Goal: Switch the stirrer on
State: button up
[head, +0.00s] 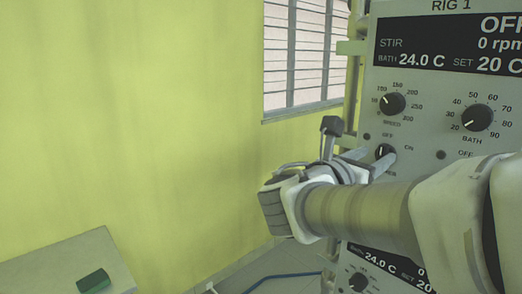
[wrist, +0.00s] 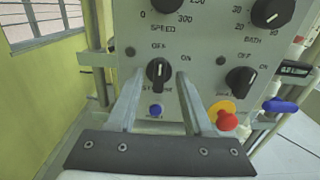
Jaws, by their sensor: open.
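The stirrer switch is a black rotary knob (wrist: 158,72) on the light grey RIG 1 panel (head: 428,92). It also shows in the head view (head: 385,151), partly behind a finger. Its white pointer is roughly upright, towards the OFF label. ON is printed to its right. The display (head: 460,45) reads STIR, OFF and 0 rpm. My gripper (wrist: 160,80) is open, with one finger on each side of the knob. I cannot tell whether either finger touches it. In the head view my gripper (head: 368,163) reaches the panel from the lower left.
The speed knob (head: 392,104) and bath knob (head: 477,118) sit above. A second switch (wrist: 240,78), blue button (wrist: 155,110) and red-and-yellow button (wrist: 224,119) are close by. A table (head: 60,265) with a green block (head: 93,281) stands lower left.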

jog(key=shift+x, duration=1.2)
grip_shut()
